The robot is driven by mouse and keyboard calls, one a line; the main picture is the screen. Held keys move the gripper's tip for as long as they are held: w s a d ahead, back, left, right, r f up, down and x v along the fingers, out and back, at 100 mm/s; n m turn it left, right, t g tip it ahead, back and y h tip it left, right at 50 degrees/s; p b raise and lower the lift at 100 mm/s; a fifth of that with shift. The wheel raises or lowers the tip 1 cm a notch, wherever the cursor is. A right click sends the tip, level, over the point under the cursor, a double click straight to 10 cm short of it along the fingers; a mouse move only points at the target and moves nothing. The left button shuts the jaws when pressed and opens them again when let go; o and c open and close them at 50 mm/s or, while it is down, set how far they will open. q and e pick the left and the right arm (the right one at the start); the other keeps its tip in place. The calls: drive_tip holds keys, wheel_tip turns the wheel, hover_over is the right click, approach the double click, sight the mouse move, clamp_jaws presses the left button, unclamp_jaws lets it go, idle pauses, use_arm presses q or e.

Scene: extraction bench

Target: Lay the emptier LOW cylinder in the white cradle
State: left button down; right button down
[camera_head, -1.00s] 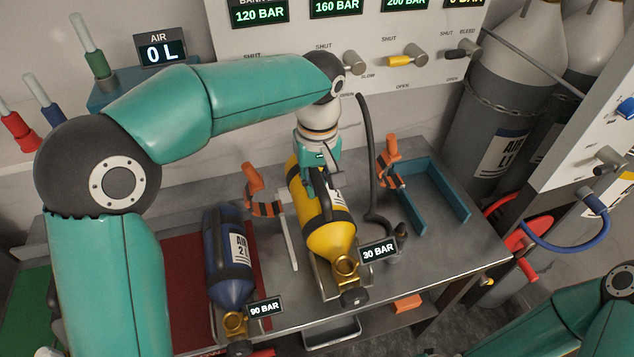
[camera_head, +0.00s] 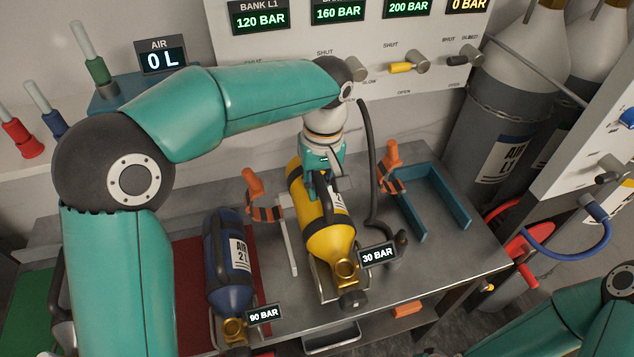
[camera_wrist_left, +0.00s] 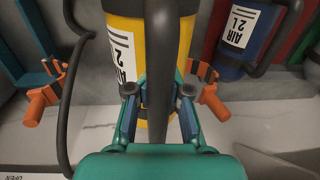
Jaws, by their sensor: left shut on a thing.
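The yellow cylinder (camera_head: 325,222) has a 30 BAR display (camera_head: 377,255) beside its brass valve. It lies along the white cradle (camera_head: 290,240), whose pale rails show beside and under it. I cannot tell whether its full weight rests there. My left gripper (camera_head: 319,187) is shut on the yellow cylinder's dark handle from above. The wrist view also shows the fingers (camera_wrist_left: 158,92) on either side of this handle. The blue cylinder (camera_head: 228,270), with a 90 BAR display (camera_head: 264,314), lies to the left. My right gripper is out of view.
Orange clamps (camera_head: 262,195) (camera_head: 390,165) stand on both sides of the yellow cylinder. A black hose (camera_head: 371,170) rises at its right. A teal open frame (camera_head: 448,190) sits on the right of the bench. The front right bench top (camera_head: 450,262) is bare.

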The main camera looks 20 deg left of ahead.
use_arm(q)
drive_tip(key=shift+r+y+p, duration=0.3)
drive_tip(key=shift+p, duration=0.25)
drive_tip(key=shift+f+b, duration=0.85)
drive_tip(key=shift+f, duration=0.05)
drive_tip(key=shift+f+b, duration=3.85)
drive_tip(key=shift+f, duration=1.85)
drive_tip(key=c, duration=1)
unclamp_jaws()
drive_tip(key=shift+s, duration=0.1)
drive_tip(key=shift+f, duration=0.1)
